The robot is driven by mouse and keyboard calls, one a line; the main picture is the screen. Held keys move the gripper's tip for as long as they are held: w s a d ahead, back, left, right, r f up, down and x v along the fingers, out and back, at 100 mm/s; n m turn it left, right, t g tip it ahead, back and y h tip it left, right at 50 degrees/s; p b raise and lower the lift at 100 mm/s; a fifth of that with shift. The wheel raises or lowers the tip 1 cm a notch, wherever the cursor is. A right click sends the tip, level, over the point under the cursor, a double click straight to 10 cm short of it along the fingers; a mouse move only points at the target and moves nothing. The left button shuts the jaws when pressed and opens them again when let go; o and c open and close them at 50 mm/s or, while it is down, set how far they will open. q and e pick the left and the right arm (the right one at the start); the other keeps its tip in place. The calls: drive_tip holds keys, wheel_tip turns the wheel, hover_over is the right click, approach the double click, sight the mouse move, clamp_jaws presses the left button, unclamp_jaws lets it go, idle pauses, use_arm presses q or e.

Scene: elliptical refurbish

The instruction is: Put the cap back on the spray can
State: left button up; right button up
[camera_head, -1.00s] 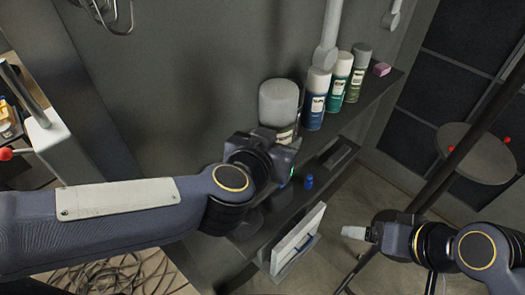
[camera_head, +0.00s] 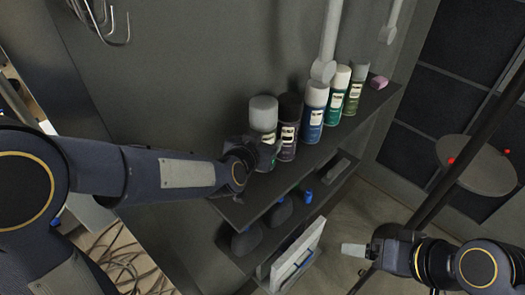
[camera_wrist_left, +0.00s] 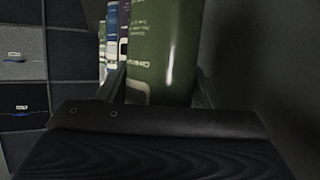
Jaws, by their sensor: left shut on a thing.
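A green spray can (camera_head: 265,118) with a pale grey cap is upright at the left end of the row on the upper shelf. My left gripper (camera_head: 262,152) is shut on its lower part. In the left wrist view the can's green body (camera_wrist_left: 162,50) is between the two fingers; its top is out of frame. A dark can (camera_head: 288,128) with a dark top stands just right of it. My right gripper (camera_head: 372,249) is at the lower right, away from the shelf, with a pale piece (camera_head: 354,250) at its tip; I cannot tell what it is.
Blue (camera_head: 312,112), teal (camera_head: 336,95) and olive (camera_head: 355,92) cans stand further right on the upper shelf (camera_head: 322,150), then a pink block (camera_head: 379,82). A small blue object (camera_head: 308,197) is on the lower shelf. A round stool (camera_head: 478,165) stands at right.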

use_arm(q)
drive_tip(key=shift+w+f+b, duration=0.15)
drive_tip(key=shift+f, duration=0.75)
drive_tip(key=shift+w+f+b, duration=0.15)
drive_tip(key=shift+f, duration=0.75)
drive_tip(key=shift+f+b, duration=0.2)
drive_tip(key=shift+b, duration=0.1)
drive_tip(key=o, duration=1.5)
drive_tip(key=shift+r, duration=0.15)
